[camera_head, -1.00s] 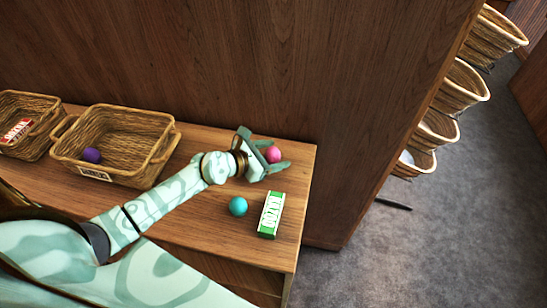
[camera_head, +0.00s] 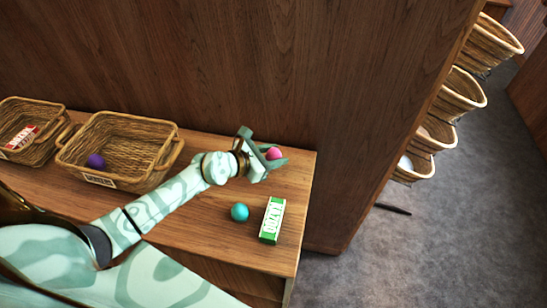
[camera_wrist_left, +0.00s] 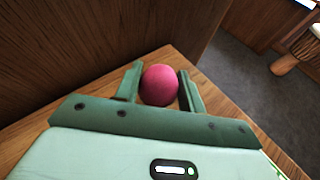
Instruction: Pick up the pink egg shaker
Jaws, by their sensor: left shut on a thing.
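The pink egg shaker (camera_head: 273,153) is at the far right end of the wooden counter, between the fingers of my left gripper (camera_head: 270,152). In the left wrist view the pink egg shaker (camera_wrist_left: 160,85) sits between the two green fingers of the left gripper (camera_wrist_left: 162,87), which are shut on it. I cannot tell whether it is clear of the counter top. My right gripper is not in view.
A teal egg (camera_head: 240,212) and a green-and-white box (camera_head: 272,220) lie on the counter (camera_head: 215,228) in front of the gripper. A wicker basket (camera_head: 150,180) with a purple egg (camera_head: 96,161) stands left, beside another basket (camera_head: 50,143) holding a red box. A wooden panel (camera_head: 230,70) rises behind.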

